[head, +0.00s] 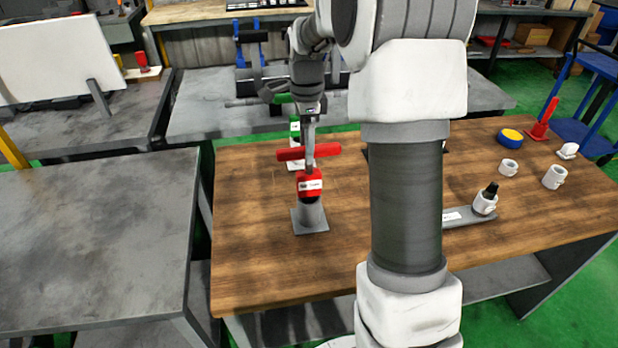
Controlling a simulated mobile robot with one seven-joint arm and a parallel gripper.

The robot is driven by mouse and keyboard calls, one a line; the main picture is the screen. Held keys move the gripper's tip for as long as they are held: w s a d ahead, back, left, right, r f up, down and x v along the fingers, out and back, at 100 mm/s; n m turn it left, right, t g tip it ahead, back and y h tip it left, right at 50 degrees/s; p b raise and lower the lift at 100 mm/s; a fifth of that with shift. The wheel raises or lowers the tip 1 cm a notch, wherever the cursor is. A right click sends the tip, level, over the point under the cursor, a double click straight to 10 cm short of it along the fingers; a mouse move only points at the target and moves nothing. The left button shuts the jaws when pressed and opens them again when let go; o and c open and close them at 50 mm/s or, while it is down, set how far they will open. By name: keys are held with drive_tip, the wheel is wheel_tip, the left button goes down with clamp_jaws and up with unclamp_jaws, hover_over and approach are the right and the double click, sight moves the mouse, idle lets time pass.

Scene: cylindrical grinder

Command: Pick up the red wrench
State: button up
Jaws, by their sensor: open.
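A red T-shaped tool, which looks like the red wrench (293,154), stands upright on a grey holder (310,217) on the wooden table. It has a horizontal red bar on top and a red block with a white label below. My gripper (309,150) points down right at it and is open. A narrow grey part of the gripper crosses in front of the bar and hides its middle. I cannot tell whether the fingers touch the wrench. My arm hides part of the table right of it.
A green and white item (295,130) stands just behind the wrench. A grey table (90,240) stands left.

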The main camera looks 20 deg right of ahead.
hover_over(309, 187)
drive_tip(key=w, duration=0.1)
drive_tip(key=f, duration=0.4)
drive_tip(key=shift+w+d+f, duration=0.15)
drive_tip(key=shift+d+f, duration=0.1)
drive_tip(key=shift+d, duration=0.05)
drive_tip(key=shift+c, duration=0.3)
clamp_jaws()
drive_tip(key=shift+r, duration=0.15)
idle(0.5)
